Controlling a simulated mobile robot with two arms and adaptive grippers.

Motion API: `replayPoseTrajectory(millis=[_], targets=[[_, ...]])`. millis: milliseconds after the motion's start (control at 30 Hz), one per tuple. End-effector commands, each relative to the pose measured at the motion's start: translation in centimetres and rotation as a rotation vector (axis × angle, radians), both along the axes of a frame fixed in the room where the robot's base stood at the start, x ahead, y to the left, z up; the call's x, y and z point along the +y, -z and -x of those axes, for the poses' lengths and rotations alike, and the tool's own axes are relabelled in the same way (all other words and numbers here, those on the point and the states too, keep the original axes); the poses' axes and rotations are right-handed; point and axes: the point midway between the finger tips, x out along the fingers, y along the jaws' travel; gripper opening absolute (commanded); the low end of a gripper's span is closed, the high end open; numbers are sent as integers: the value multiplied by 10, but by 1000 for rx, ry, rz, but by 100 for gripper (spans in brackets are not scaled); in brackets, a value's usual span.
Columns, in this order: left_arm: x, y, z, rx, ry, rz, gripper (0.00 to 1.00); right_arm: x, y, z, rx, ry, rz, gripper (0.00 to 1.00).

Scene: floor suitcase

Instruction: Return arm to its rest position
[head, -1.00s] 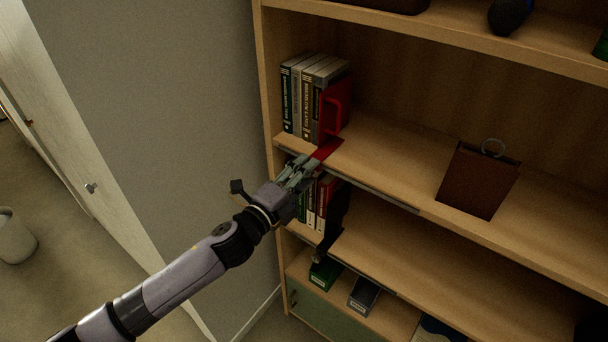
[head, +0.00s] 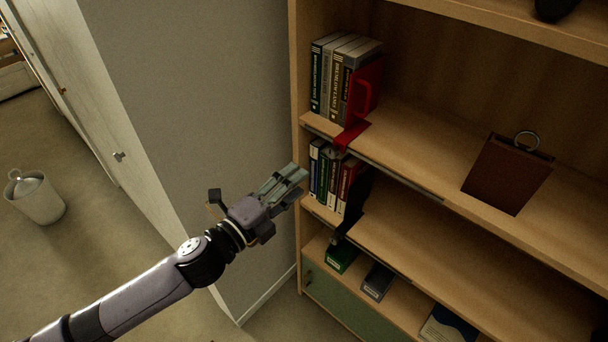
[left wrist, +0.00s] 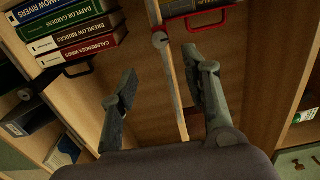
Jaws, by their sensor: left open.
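My left gripper (head: 284,184) is in front of the bookcase's left side in the head view, clear of the shelves. Its fingers are apart with nothing between them, and they also show in the left wrist view (left wrist: 165,85). My left arm comes in from the lower left. My right gripper is not in view. A red bookend (head: 363,92) stands against the row of books (head: 335,75) on the upper shelf, its flat foot reaching the shelf's front edge. The bookend also shows at the top of the left wrist view (left wrist: 195,8).
The wooden bookcase (head: 297,150) fills the right. A brown ringed object (head: 506,175) sits on the upper shelf. More books (head: 322,172) and a black bookend (head: 354,205) are on the shelf below. A grey wall (head: 190,90) and a bin (head: 40,200) are left.

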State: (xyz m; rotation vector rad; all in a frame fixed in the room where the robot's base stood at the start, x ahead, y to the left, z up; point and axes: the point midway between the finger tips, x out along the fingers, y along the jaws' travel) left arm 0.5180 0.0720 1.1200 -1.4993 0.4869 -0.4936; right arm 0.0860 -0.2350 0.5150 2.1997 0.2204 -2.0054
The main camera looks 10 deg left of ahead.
Motion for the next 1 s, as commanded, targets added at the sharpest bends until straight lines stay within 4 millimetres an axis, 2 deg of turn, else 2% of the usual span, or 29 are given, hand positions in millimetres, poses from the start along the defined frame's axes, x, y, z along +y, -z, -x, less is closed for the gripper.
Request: replayPoseTrajectory(millis=[533, 667, 767, 867, 900, 967, 1000], targets=[[2, 0, 3, 0, 1, 0, 43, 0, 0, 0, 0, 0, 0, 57], [8, 17, -4, 37, -24, 13, 43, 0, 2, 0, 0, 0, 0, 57], [24, 57, -19, 129, -86, 44, 43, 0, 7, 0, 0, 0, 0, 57], [50, 121, -33, 271, -185, 101, 43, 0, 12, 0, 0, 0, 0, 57], [62, 150, -36, 333, -230, 125, 43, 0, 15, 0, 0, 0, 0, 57], [80, 194, -36, 427, -298, 167, 43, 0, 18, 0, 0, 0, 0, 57], [92, 222, -34, 488, -344, 195, 43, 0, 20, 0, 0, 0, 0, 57]])
